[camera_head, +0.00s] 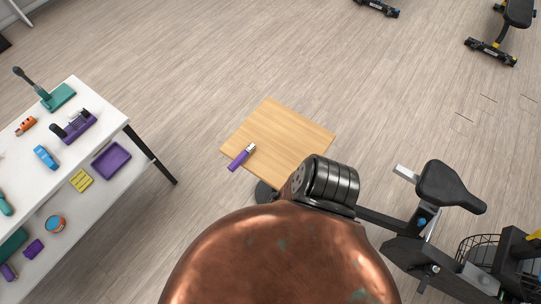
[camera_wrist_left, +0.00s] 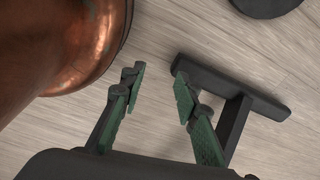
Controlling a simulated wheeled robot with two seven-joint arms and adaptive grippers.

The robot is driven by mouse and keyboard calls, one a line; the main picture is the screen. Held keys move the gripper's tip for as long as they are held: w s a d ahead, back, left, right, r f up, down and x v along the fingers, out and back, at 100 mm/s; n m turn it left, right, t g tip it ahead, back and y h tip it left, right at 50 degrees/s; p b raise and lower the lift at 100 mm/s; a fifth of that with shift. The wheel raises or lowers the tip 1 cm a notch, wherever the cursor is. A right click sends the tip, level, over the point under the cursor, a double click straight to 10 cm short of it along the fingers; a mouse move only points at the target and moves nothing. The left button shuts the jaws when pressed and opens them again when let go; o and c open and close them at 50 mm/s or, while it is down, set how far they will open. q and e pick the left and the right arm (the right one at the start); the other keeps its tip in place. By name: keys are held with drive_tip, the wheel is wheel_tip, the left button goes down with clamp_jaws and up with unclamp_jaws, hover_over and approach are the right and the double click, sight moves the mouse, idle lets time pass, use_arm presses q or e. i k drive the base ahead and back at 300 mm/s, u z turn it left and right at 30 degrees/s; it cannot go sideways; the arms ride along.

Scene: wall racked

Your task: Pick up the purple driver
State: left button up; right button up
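The purple driver (camera_head: 238,160) lies on a small square wooden table (camera_head: 290,133), near its left edge in the head view. Its purple handle points toward the lower left and its metal end (camera_head: 250,147) toward the upper right. My left gripper (camera_wrist_left: 159,83) shows only in the left wrist view. Its two green-padded fingers are apart with nothing between them, above the wooden floor. The driver is not visible in the left wrist view. My right gripper is in neither view.
A white two-level bench (camera_head: 93,98) with tools and a purple tray (camera_head: 111,160) stands at the left. An exercise bike (camera_head: 450,188) stands at the right. A large copper-coloured rounded shape (camera_head: 280,260) covers the bottom middle.

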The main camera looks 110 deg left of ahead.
sight(245, 154)
drive_tip(key=z, duration=0.1)
drive_tip(key=k, duration=2.1)
drive_tip(key=u, duration=0.2)
